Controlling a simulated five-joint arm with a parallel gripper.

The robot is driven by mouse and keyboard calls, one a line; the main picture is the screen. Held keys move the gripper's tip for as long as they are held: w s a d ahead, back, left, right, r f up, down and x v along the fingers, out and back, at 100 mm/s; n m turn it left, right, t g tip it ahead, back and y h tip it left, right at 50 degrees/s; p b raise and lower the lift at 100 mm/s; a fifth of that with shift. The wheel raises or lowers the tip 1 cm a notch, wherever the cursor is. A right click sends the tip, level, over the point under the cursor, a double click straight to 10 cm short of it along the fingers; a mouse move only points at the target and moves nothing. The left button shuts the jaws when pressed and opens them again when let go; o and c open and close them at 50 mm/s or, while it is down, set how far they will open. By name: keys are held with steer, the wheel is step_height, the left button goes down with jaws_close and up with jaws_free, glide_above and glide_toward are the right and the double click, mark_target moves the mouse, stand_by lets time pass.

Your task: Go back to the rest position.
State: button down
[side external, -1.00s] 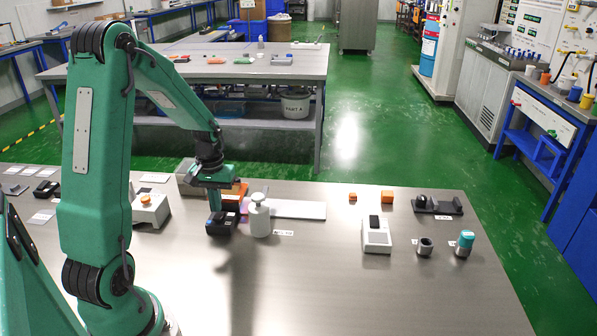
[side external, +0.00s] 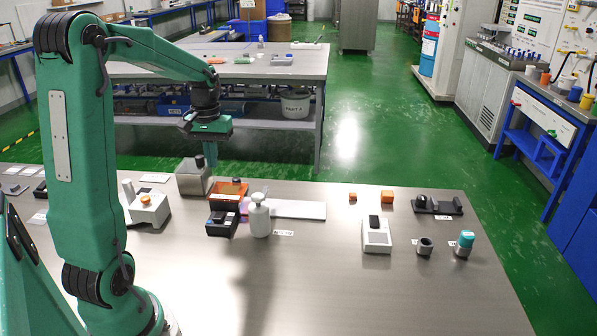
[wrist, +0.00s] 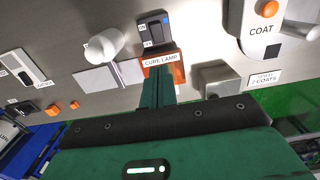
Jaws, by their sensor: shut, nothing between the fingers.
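My gripper (side external: 211,163) hangs above the bench, fingers pointing down, shut and empty. In the side view it is over the area of the orange cure lamp (side external: 230,191) and the grey metal block (side external: 194,178), clear of both. In the wrist view the shut green fingers (wrist: 156,84) overlap the front of the lamp, which is labelled "CURE LAMP" and carries a black switch box (wrist: 156,36) marked ON and OFF. The box also shows in the side view (side external: 221,223). Part of the lamp is hidden behind the fingers in the wrist view.
A white bottle (side external: 260,219) stands right of the lamp, before a pale plate (side external: 297,209). The coat machine (side external: 149,209) is to the left. A white device (side external: 376,236), orange cubes (side external: 387,197), and a teal-capped jar (side external: 464,244) are farther right. The front middle bench is bare.

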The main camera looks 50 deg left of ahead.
steer(key=shift+d+r, duration=0.1)
stand_by(0.3)
steer(key=s+d+r+m+t, duration=0.2)
steer(key=s+d+m, duration=0.1)
steer(key=d, duration=0.5)
steer(key=s+d+r+m+t, duration=0.2)
steer(key=s+d+m, duration=0.1)
steer(key=d, duration=0.5)
steer(key=s+d+r+m+t, duration=0.2)
steer(key=s+d+m, duration=0.1)
steer(key=d, duration=0.5)
steer(key=n+g, duration=0.7)
steer(key=n, duration=0.2)
glide_above(217, 217)
steer(key=w+a, duration=0.2)
step_height(217, 217, down, 6)
steer(key=shift+h, duration=0.4)
steer(key=shift+f, duration=0.2)
steer(key=f, duration=0.4)
steer(key=s+d+f, duration=0.1)
steer(key=f, duration=0.8)
steer(key=shift+s+d+f, duration=0.25)
steer(key=shift+d+f, duration=0.05)
steer(key=shift+d, duration=0.05)
